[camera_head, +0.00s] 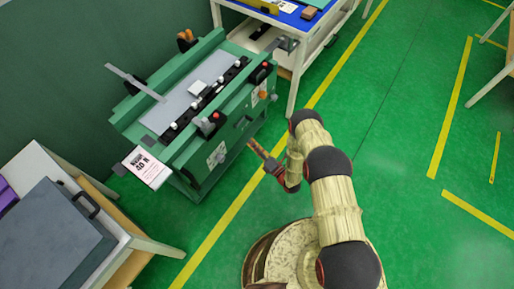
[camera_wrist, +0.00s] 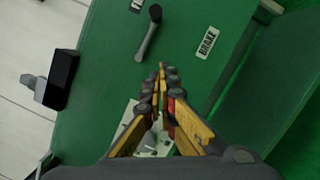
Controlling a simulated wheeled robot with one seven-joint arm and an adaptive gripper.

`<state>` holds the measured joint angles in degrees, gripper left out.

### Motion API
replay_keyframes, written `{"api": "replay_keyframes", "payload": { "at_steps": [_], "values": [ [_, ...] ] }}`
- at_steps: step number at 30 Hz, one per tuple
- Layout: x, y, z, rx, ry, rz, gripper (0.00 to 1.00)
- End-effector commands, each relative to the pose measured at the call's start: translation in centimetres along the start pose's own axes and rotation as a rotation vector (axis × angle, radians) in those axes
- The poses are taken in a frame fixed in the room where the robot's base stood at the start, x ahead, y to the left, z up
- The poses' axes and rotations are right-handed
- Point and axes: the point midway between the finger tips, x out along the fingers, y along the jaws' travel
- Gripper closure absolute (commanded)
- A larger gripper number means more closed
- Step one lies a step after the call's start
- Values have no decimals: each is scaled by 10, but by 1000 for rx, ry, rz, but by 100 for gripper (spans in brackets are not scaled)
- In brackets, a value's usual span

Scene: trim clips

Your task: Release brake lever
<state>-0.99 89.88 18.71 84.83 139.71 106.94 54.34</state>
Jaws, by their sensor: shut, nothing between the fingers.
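The brake lever (camera_wrist: 147,42) is a grey arm with a dark knob, on the green machine face in the wrist view. A white label reading BRAKE (camera_wrist: 207,42) is to its right. My gripper (camera_wrist: 161,68) is shut and empty, its fingertips just below the lever's lower end in the picture. I cannot tell whether they touch. In the head view my gripper (camera_head: 251,144) is in front of the green machine (camera_head: 192,173); the lever is too small there to make out surely.
A white plate (camera_wrist: 128,120) shows behind the fingers. A dark block (camera_wrist: 62,78) sticks out at the left.

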Motion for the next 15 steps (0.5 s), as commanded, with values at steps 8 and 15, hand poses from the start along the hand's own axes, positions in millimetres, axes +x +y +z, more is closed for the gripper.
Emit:
{"api": "replay_keyframes", "payload": {
  "at_steps": [8,15],
  "values": [
    [54,-1,-2,-1,2,2,100],
    [58,-1,32,-2,0,-1,100]
  ]
}}
